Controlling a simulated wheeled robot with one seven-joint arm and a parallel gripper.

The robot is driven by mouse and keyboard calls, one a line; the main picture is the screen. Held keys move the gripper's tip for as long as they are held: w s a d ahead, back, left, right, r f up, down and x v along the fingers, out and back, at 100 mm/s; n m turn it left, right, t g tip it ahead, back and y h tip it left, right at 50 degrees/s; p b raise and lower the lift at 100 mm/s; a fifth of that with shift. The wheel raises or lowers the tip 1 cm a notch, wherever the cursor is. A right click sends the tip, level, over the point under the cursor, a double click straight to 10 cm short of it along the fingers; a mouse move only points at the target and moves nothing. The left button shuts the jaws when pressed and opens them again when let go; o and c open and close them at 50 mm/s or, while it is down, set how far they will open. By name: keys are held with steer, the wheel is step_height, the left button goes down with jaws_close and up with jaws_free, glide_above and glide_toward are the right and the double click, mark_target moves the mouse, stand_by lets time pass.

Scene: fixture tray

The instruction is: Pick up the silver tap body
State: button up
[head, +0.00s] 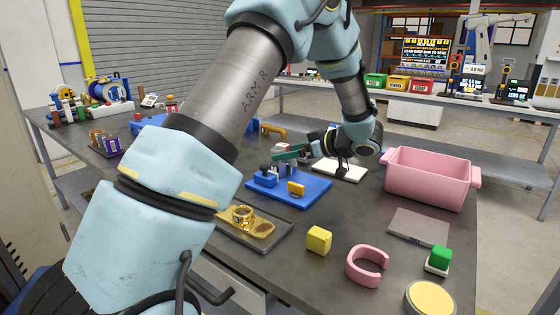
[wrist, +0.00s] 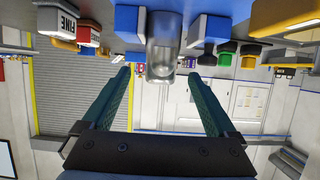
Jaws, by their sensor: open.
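The silver tap body shows in the wrist view (wrist: 163,50) as a grey metal cylinder with a rounded end, between blue blocks. In the head view it is small and hard to separate from the parts on the blue fixture plate (head: 312,190). My gripper (wrist: 160,73) is open, its two green fingers spread to either side of the cylinder's line, with nothing held. In the head view my gripper (head: 287,153) is low over the back of the blue fixture. I cannot tell how far the tips are from the tap body.
A yellow part (head: 296,188) and a blue block (head: 266,179) stand on the fixture. A metal tray (head: 276,239) with a gold part is in front. A pink bin (head: 430,178), yellow cube (head: 319,239) and pink ring (head: 366,266) lie to the right. Bare table separates them.

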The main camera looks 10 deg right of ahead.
steer(key=p+x, duration=0.1)
steer(key=x, duration=0.3)
steer(key=shift+a+f, duration=0.1)
jaws_close()
stand_by(0.6)
